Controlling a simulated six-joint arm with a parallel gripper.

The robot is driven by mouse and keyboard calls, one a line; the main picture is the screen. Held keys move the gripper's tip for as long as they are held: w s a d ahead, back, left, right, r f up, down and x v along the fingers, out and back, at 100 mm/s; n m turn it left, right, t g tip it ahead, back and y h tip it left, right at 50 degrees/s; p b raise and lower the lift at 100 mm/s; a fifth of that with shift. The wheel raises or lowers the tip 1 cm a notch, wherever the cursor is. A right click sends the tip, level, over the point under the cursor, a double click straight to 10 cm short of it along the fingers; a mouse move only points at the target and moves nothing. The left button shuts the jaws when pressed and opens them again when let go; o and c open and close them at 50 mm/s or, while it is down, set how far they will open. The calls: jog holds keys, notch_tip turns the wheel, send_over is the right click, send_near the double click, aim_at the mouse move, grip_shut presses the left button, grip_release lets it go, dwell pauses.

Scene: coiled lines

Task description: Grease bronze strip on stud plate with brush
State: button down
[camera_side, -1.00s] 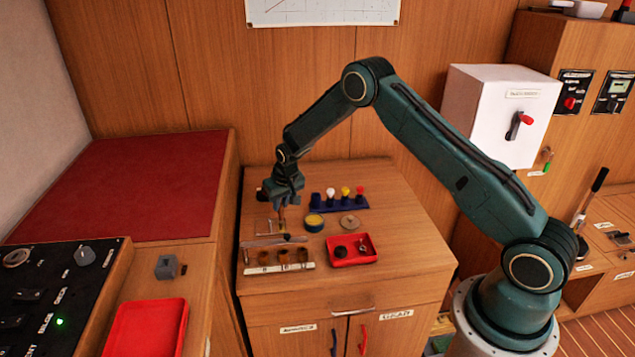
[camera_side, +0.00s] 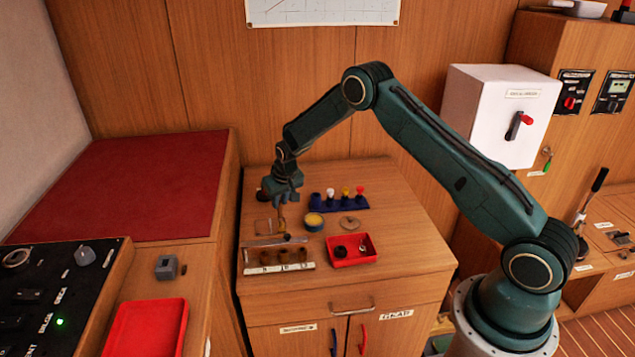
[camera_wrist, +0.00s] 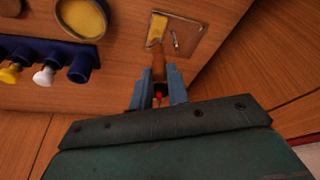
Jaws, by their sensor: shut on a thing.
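My gripper (camera_side: 282,202) is shut on the wooden handle of a brush (camera_side: 282,215), which points down over the cabinet top. In the wrist view the brush (camera_wrist: 158,66) extends from between the fingers (camera_wrist: 158,96) towards the stud plate (camera_wrist: 186,42). The plate is a flat brownish square with a small metal piece on it. A yellowish patch (camera_wrist: 157,28) lies at the brush's far end over the plate; I cannot tell bristles from strip there, nor whether they touch. In the side view the plate (camera_side: 263,227) lies just left of the brush.
An open tin of yellow grease (camera_side: 314,222) stands right of the brush, with a round lid (camera_side: 350,223) beside it. A blue rack (camera_side: 340,204) with coloured knobs stands behind. A red tray (camera_side: 352,259) and a labelled holder (camera_side: 280,267) lie in front.

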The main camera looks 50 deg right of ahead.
jog(key=shift+w+d, duration=0.1)
jog(key=shift+d, duration=0.15)
jog(key=shift+w+d, duration=0.35)
jog(key=shift+s+a, duration=0.15)
jog(key=shift+a, duration=0.1)
jog(key=shift+s+a, duration=0.3)
jog(key=shift+s+a, duration=0.1)
dwell(0.7)
jog(key=shift+s+a, duration=0.45)
jog(key=shift+s+a, duration=0.2)
dwell(0.3)
jog(key=shift+s+a, duration=0.25)
